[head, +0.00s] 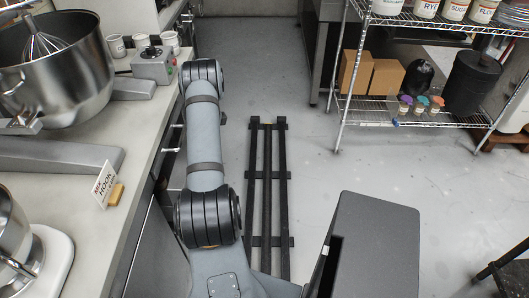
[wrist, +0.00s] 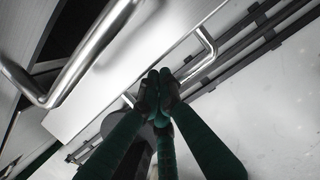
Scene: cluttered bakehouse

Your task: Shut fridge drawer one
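The under-counter steel unit (head: 148,245) runs along the left in the head view, with bar handles (head: 174,139) partly behind my arm. In the wrist view a pale drawer front (wrist: 128,62) crosses the middle, with a bar handle (wrist: 207,48) on its right side. A larger bar handle (wrist: 80,62) is nearer the camera at left. My gripper (wrist: 155,84) has dark green fingers with their tips together, and nothing shows between them. The tips overlap the pale front in the picture; I cannot tell if they touch it. Which drawer is number one, and how far it stands out, is unclear.
The counter (head: 130,155) holds a large mixer bowl (head: 65,85), mugs (head: 141,41) and a hook sign (head: 103,188). Black floor rails (head: 268,190) run beside the unit. A wire shelf (head: 400,118) with boxes stands at right. The floor (head: 315,140) between is clear.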

